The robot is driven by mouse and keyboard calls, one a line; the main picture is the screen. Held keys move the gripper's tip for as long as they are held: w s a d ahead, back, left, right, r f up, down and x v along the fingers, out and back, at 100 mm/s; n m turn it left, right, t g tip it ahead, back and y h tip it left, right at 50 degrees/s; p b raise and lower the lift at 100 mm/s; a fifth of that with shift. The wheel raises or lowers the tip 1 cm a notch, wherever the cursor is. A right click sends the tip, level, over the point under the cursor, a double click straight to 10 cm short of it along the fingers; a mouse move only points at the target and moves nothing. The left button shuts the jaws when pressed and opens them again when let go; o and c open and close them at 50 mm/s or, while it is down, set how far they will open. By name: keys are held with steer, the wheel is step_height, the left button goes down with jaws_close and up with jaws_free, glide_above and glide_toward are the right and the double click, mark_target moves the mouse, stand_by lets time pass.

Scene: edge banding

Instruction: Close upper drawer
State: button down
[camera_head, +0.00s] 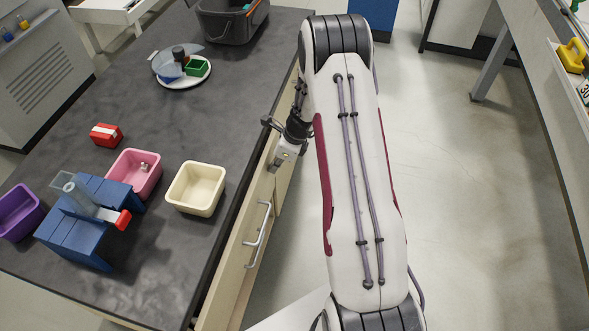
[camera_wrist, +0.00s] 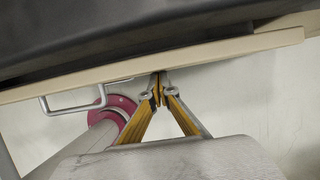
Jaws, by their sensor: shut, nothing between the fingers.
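The upper drawer's cream front (camera_head: 238,272) runs along the right side of the dark counter, with a metal bar handle (camera_head: 258,236). A narrow dark gap shows between the counter edge and the front near the bottom of the head view. In the wrist view the drawer front (camera_wrist: 215,52) crosses as a tilted cream board, its handle (camera_wrist: 72,103) at left. My gripper (camera_wrist: 159,88) is shut and empty, its fingertips at the drawer front's lower edge, right of the handle; I cannot tell whether they touch. In the head view my gripper (camera_head: 275,164) is beside the front, beyond the handle.
The counter (camera_head: 130,270) holds a cream bin (camera_head: 196,189), a pink bin (camera_head: 124,166), a purple bin (camera_head: 18,214), a blue stand (camera_head: 78,232), a red box (camera_head: 105,135) and a plate (camera_head: 190,82). Open floor (camera_head: 475,230) lies right of my arm.

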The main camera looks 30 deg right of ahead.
mark_target(261, 163)
steer(key=shift+w+a, duration=1.5)
steer(key=shift+w+r, duration=0.1)
steer(key=s+d+r, duration=0.6)
steer(key=r, duration=0.3)
stand_by(0.7)
